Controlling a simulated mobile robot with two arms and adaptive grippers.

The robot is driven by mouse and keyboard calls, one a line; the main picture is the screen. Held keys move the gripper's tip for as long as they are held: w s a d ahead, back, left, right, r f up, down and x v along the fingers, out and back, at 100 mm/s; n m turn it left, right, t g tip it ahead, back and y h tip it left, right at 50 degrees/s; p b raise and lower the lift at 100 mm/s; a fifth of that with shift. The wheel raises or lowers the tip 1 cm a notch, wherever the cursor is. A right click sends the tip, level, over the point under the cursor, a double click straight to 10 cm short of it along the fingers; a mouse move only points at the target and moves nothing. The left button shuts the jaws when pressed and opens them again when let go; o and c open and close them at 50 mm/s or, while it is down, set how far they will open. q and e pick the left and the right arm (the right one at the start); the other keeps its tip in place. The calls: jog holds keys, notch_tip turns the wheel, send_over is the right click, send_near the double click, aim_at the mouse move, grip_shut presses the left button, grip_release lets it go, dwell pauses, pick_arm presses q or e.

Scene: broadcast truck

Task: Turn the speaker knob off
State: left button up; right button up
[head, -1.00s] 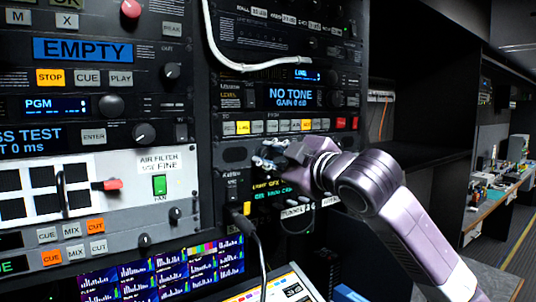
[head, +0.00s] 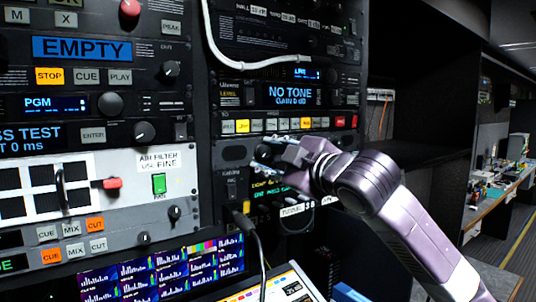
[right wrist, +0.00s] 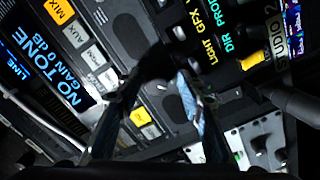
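My right gripper (head: 268,154) is in front of the intercom panel in the middle rack, its tips at a dark round knob (right wrist: 156,64). In the right wrist view its two fingers (right wrist: 162,85) stand apart, one on each side of the knob. The fingers look open; I cannot tell whether either touches the knob. The gripper and the dim light hide the knob's pointer and any label on it, so I cannot read its setting. My left gripper is not in view.
Just above are a row of small buttons (head: 273,125) and the NO TONE display (head: 290,95). A white cable (head: 208,40) runs down the rack above. Open dark space lies to the right.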

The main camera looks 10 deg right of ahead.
jog(key=shift+r, duration=0.15)
jog(key=shift+s, duration=0.1)
jog(key=v, duration=1.1)
jog(key=shift+s+d, duration=0.15)
jog(key=shift+s, duration=0.15)
